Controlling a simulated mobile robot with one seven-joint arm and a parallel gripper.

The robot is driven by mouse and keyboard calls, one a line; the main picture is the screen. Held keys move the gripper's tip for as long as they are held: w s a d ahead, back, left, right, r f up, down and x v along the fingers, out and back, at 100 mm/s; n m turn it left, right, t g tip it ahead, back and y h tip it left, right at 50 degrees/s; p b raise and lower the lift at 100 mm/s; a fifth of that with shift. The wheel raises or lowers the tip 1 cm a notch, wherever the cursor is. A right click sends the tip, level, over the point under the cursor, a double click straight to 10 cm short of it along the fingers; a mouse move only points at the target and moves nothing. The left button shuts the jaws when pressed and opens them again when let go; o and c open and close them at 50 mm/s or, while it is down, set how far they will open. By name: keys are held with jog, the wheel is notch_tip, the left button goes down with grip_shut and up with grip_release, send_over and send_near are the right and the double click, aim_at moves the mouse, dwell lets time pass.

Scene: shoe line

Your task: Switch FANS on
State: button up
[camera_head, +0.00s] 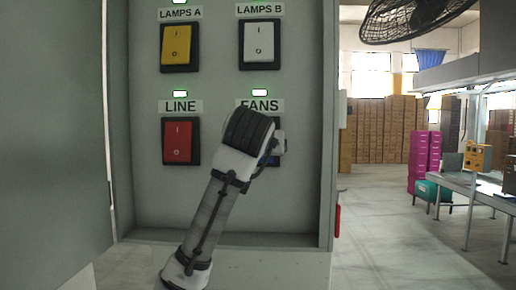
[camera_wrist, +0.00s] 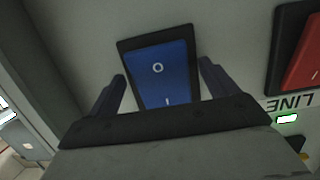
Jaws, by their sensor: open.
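The blue FANS rocker switch (camera_wrist: 163,75) fills the middle of the wrist view, upside down, with its O at the top and I at the bottom. The green lamp (camera_head: 259,94) above the FANS label (camera_head: 260,105) is lit. My gripper (camera_wrist: 162,82) is open and empty, one finger on each side of the switch. I cannot tell whether the fingers touch the panel. In the head view my wrist hides the fingers.
The red LINE switch (camera_head: 180,141) is left of FANS, its green lamp (camera_head: 180,94) lit. The yellow LAMPS A (camera_head: 177,47) and white LAMPS B (camera_head: 259,43) switches are above. The recessed panel has side walls and a lower ledge. A fan (camera_head: 415,15) hangs at upper right.

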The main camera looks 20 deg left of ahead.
jog(key=b+v, duration=0.5)
jog(key=v, duration=0.8)
jog(key=shift+s, duration=0.35)
jog(key=shift+d, duration=0.1)
